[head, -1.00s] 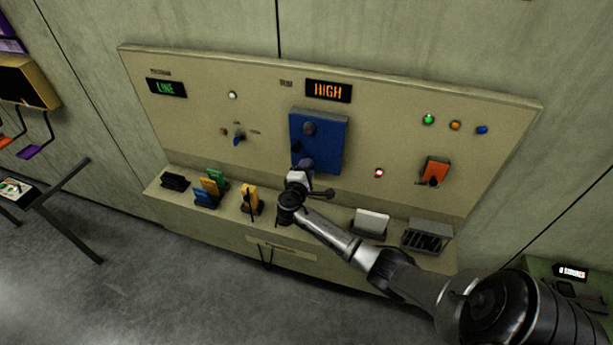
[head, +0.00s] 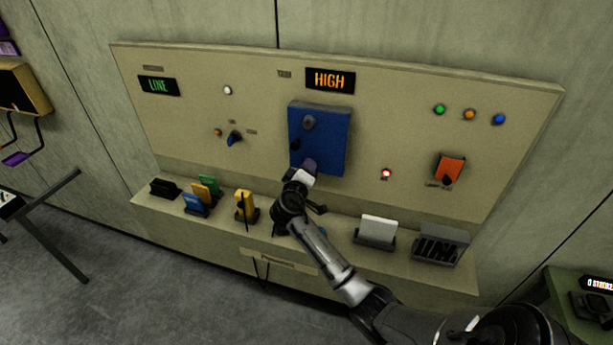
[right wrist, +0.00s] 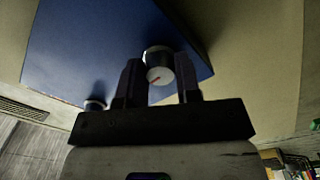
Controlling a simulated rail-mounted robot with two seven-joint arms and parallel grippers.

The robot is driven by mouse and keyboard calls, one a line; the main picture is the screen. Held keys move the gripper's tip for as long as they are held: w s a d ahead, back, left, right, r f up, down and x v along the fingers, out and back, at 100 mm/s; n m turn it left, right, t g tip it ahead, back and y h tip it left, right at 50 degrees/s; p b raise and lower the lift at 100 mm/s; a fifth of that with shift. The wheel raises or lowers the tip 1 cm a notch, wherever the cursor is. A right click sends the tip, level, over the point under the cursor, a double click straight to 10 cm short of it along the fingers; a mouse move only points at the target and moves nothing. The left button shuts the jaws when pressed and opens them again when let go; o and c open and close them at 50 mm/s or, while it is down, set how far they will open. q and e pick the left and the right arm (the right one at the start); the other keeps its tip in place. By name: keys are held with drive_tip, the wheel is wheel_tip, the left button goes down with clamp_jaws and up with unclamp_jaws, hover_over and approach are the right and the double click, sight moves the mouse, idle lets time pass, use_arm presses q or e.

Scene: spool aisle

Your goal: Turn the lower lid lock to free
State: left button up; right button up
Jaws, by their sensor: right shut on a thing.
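The blue lid (head: 333,143) is a raised box on the beige panel. An upper round knob (head: 309,122) shows on its face, and a small dark part sits at its left edge. The lower lid lock is hidden behind my right gripper (head: 303,172) in the head view. In the right wrist view the lower lid lock (right wrist: 158,70) is a round knob with a pale face and a slanted red mark. My right gripper's fingers are shut on it, one on each side. My left gripper is not in view.
A shelf (head: 335,231) below the panel holds blue, green and yellow cards (head: 244,205) in holders, a white card (head: 378,231) and a grey slotted block (head: 440,244). An orange switch (head: 449,168) is at right. The sign (head: 329,80) reads HIGH.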

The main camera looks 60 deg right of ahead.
drive_tip(key=shift+m+b, duration=0.3)
idle(0.4)
drive_tip(key=o, duration=0.9)
drive_tip(key=shift+a, duration=0.1)
drive_tip(key=shift+b+v, duration=0.55)
drive_tip(key=shift+v, duration=6.3)
